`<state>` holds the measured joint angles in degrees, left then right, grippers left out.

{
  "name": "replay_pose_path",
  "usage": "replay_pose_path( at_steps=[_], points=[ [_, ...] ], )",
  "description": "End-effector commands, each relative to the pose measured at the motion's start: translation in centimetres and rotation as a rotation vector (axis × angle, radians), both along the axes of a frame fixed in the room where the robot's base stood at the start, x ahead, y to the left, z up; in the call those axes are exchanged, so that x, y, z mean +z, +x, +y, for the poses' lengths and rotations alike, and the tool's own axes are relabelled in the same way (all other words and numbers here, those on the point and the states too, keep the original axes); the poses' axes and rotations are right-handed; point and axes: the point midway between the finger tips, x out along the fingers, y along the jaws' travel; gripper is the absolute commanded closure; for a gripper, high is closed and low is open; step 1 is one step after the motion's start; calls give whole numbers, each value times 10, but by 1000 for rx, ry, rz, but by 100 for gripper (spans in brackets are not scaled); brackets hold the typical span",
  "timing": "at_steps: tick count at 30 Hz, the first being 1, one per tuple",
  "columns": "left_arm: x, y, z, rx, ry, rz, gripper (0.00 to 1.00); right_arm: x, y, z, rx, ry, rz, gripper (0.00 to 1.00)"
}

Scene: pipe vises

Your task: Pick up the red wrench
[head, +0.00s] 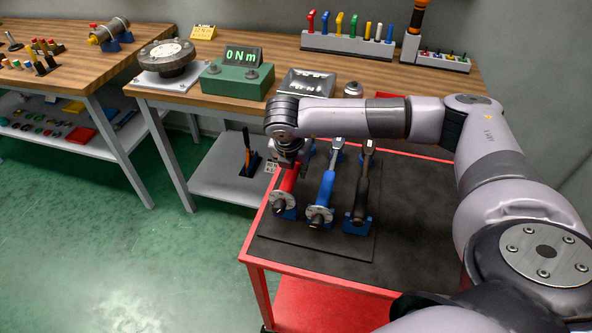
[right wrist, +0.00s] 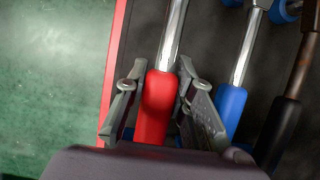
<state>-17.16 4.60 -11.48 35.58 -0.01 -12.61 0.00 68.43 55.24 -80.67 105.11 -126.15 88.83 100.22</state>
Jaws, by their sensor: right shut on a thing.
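The red wrench (head: 289,180) lies in a blue holder on the dark mat at the left side of the red cart. My right gripper (head: 291,158) reaches down over it from above. In the right wrist view the fingers (right wrist: 160,95) stand on both sides of the red handle (right wrist: 157,108), shut on it, just below the silver shaft (right wrist: 172,35). The wrench appears to be still at its place in the row; whether it touches its holder is hidden. My left gripper is not in view.
A blue wrench (head: 325,188) and a black wrench (head: 362,190) lie close to the right of the red one. The cart's red edge (right wrist: 115,60) runs close on the left. A workbench (head: 220,103) with a green torque tester (head: 237,80) stands behind. The right part of the cart mat is clear.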

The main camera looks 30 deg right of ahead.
Motion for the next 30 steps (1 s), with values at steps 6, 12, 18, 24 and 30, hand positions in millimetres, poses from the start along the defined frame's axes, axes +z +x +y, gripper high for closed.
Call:
replay_pose_path(
  at_steps=[6,12,18,24,30],
  points=[
    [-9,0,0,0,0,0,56,52,2,0,0,2,-11,100],
    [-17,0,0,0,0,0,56,109,2,0,-1,1,-11,100],
    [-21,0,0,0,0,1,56,151,1,1,2,2,-7,100],
    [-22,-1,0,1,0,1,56,173,1,1,1,0,-5,100],
    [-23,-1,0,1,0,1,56,178,0,0,1,0,-3,100]
  ],
)
